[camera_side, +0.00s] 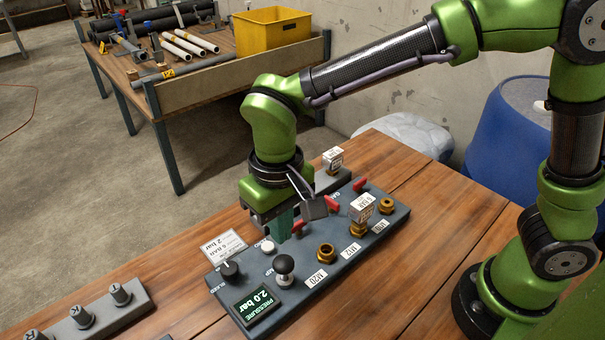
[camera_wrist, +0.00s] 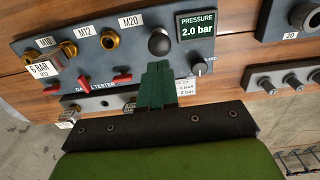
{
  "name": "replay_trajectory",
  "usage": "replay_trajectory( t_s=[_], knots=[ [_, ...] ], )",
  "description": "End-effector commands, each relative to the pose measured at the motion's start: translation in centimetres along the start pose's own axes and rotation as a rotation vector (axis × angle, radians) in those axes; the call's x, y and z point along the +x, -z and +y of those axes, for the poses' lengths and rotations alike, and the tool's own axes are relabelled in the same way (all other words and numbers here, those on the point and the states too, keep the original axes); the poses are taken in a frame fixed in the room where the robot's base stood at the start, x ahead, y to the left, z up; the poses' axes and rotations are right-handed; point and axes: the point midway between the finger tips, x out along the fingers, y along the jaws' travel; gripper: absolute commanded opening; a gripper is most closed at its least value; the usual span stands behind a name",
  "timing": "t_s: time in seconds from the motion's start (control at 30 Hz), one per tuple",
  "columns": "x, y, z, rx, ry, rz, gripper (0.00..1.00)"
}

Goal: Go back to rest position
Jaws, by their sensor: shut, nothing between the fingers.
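My gripper (camera_side: 283,226) is shut and empty, with its green fingers pointing down over the back edge of the grey tester panel (camera_side: 222,290). In the wrist view the closed fingers (camera_wrist: 158,84) sit just below the black ball-topped lever (camera_wrist: 159,42), seen from above. I cannot tell whether the fingertips touch the panel. The pressure display (camera_side: 257,305) reads 2.0 bar. A white-tagged part (camera_side: 362,206) stands at the middle brass port, labelled M12. The M20 brass port (camera_side: 326,252) looks empty.
Red valve levers (camera_side: 332,203), a black knob (camera_side: 229,269) and a white button (camera_side: 268,246) surround the fingers. Another tagged part (camera_side: 333,158) stands behind the panel. A grey block with knobs (camera_side: 97,313) lies left. A blue barrel (camera_side: 505,130) stands at right.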

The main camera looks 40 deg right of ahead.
Motion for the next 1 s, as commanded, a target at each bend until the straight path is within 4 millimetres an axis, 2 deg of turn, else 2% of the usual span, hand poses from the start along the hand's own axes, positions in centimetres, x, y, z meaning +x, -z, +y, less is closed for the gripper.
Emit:
replay_trajectory(
  t_s=[0.07, 0.17, 0.27, 0.5, 0.7, 0.8, 1.0],
  knots=[
    [0.7, -0.4, 0.1, -0.046, 0.01, -0.005, 0.0],
    [0.1, -1.1, 1.8, -0.073, 0.049, 0.016, 0.0],
    [-1.4, -1.6, 4.8, -0.056, 0.104, 0.07, 0.0],
    [-5.2, -3.6, 13.4, 0.079, 0.224, 0.273, 0.0],
    [-7.0, -6.0, 18.9, 0.228, 0.273, 0.459, 0.0],
    [-7.6, -6.9, 20.6, 0.292, 0.283, 0.523, 0.0],
    [-8.9, -7.3, 22.2, 0.354, 0.281, 0.593, 0.0]
  ],
)
